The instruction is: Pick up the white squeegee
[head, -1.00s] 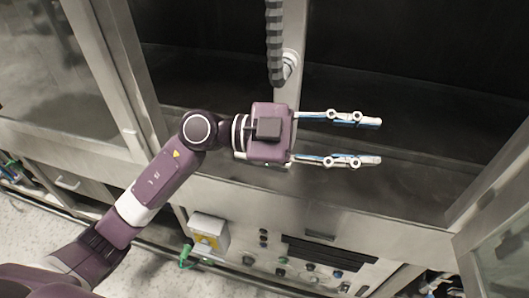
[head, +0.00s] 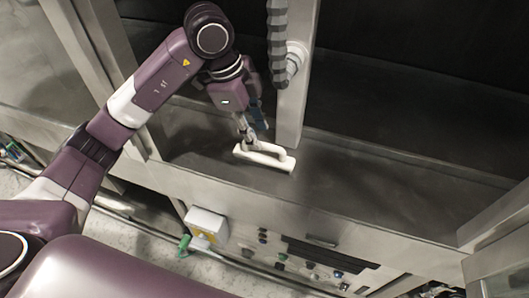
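The white squeegee (head: 264,158) lies on the dark metal ledge of the washer, close to the ledge's front edge and just in front of the upright post. It has a long bar and a raised handle. My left gripper (head: 250,136) points down at it from behind, with its fingertips at the left part of the handle. The fingertips overlap the squeegee in the picture, and I cannot tell whether they close on it. My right gripper is not in view.
A metal post (head: 294,105) with a grey ribbed hose (head: 277,45) stands right behind the squeegee. A control panel (head: 318,262) and a yellow-and-white box (head: 206,226) are on the front below. The ledge (head: 385,190) is bare to the right.

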